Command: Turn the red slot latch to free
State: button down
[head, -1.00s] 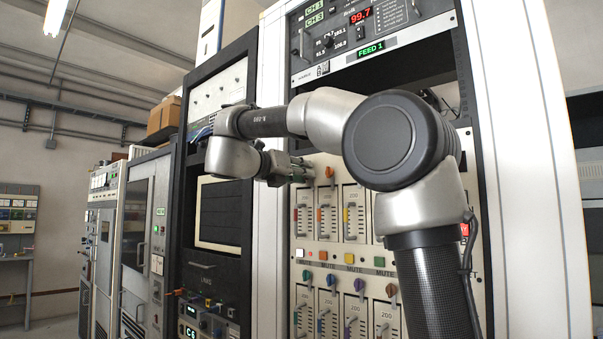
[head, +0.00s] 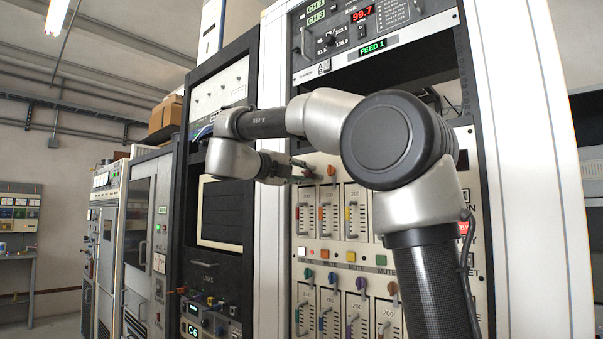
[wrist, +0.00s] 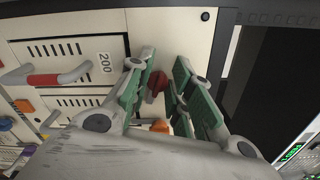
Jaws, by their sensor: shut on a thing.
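The red slot latch (wrist: 157,84) is a small red knob on the cream rack panel, between the finger pads in the wrist view. My gripper (wrist: 166,76) has green-padded fingers on both sides of the latch and is shut on it. In the head view my gripper (head: 302,173) is at the upper left of the card panel and hides the red latch. The latch's exact angle is hard to tell because the fingers cover part of it. The slot card with a red-sleeved handle (wrist: 45,79) lies beside the latch.
An orange latch (head: 331,171) stands just right of my gripper, and its orange knob (wrist: 160,126) is close to the fingers in the wrist view. Mute buttons (head: 325,255) and a lower card row lie below. A dark rack (head: 215,275) stands to the left.

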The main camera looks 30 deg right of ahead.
jog(key=shift+f+n, duration=0.1)
jog(key=shift+n, duration=1.6)
jog(key=c, duration=1.5)
grip_release()
jog(key=shift+a, duration=0.1)
jog(key=v, duration=1.2)
jog(key=shift+f, duration=0.1)
